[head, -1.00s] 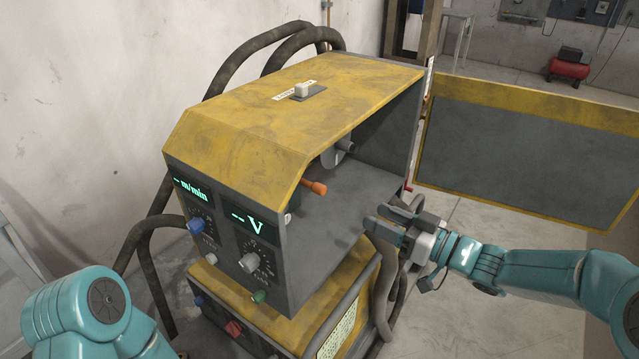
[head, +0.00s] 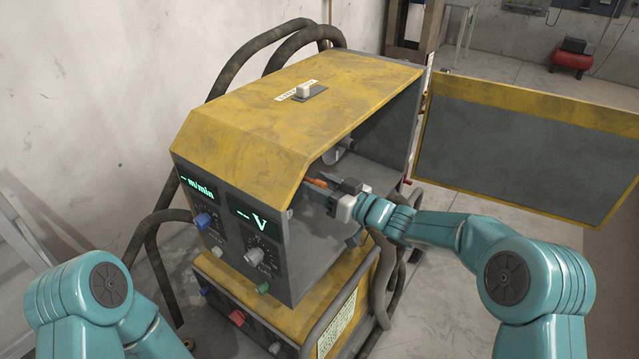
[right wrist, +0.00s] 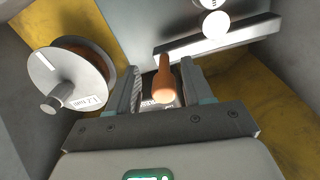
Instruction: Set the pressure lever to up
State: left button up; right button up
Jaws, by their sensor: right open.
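The pressure lever, an orange handle (head: 317,183), sits inside the open side of the yellow and grey machine (head: 300,105). In the right wrist view the orange lever (right wrist: 163,82) stands between my right gripper's two fingers, with gaps visible on both sides. My right gripper (head: 322,190) is open and reaches into the compartment at the lever. The lever's lower part is partly hidden by the gripper in the head view. My left gripper is out of view; only its arm shows at the lower left.
A spool (right wrist: 68,77) is left of the fingers in the right wrist view, and a grey bar (right wrist: 218,40) with white rollers lies beyond. The compartment's roof edge hangs over my right gripper. The open side door (head: 520,150) stands to the right.

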jog(key=shift+s+a+r, duration=0.2)
jog(key=shift+s+r, duration=0.05)
jog(key=shift+s, duration=0.1)
jog(key=shift+w+d+f, duration=0.1)
jog(key=shift+w+f, duration=0.05)
jog(key=shift+w, duration=0.1)
grip_shut()
jog(key=shift+s+r+n+b, duration=0.1)
jog(key=shift+r+n+b, duration=0.4)
jog(key=shift+r+n, duration=0.35)
jog(key=s+a+r+n+b, duration=0.3)
jog(key=r+n+b, duration=0.1)
jog(key=r+n, duration=0.4)
jog(key=shift+s+r, duration=0.35)
jog(key=shift+s, duration=0.05)
jog(key=shift+n, duration=0.25)
